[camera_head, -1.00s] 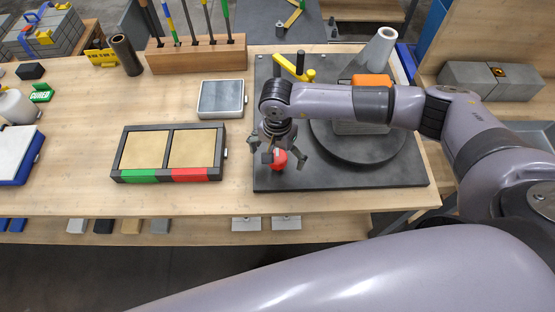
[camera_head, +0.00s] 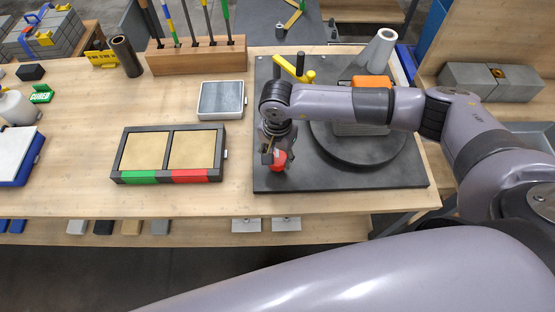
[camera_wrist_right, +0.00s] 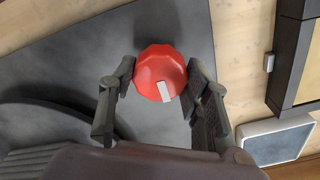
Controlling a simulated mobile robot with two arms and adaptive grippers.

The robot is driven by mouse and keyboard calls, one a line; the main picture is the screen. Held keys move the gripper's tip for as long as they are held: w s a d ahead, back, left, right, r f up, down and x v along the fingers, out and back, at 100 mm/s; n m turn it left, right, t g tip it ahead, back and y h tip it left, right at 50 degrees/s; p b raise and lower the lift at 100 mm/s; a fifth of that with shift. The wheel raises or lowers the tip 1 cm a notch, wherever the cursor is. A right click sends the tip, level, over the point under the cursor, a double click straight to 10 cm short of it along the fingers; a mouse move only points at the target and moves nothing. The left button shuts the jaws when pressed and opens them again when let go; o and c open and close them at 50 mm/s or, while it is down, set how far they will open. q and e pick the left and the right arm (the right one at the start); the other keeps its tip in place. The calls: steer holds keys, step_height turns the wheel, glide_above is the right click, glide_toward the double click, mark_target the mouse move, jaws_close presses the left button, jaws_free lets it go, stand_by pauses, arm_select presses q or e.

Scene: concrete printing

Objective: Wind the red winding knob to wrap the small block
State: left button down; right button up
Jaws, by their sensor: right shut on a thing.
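The red winding knob (camera_head: 279,161) stands near the front left of a dark base plate (camera_head: 300,181). My right gripper (camera_head: 276,160) comes down on it from above and is shut on it. In the right wrist view the faceted red knob (camera_wrist_right: 158,66), with a white mark on it, sits between the two fingers of my right gripper (camera_wrist_right: 161,85). A round dark turntable (camera_head: 375,157) is on the plate to the right. A grey block (camera_head: 360,129) on it is partly hidden by my right arm, with an orange part (camera_head: 372,81) behind the arm. My left gripper is not in view.
A yellow-handled crank (camera_head: 296,70) and a pale grey cone (camera_head: 382,48) stand at the back of the plate. A two-part tray with green and red labels (camera_head: 171,124) and a grey-topped square device (camera_head: 221,99) lie to the left. A wooden tool rack (camera_head: 197,57) is behind.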

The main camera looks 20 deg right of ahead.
steer(key=c, duration=0.4)
steer(key=shift+f+n+b, duration=0.15)
steer(key=shift+n+b, duration=0.45)
steer(key=shift+b, duration=0.1)
steer(key=n+b, duration=0.3)
steer(key=shift+n, duration=0.4)
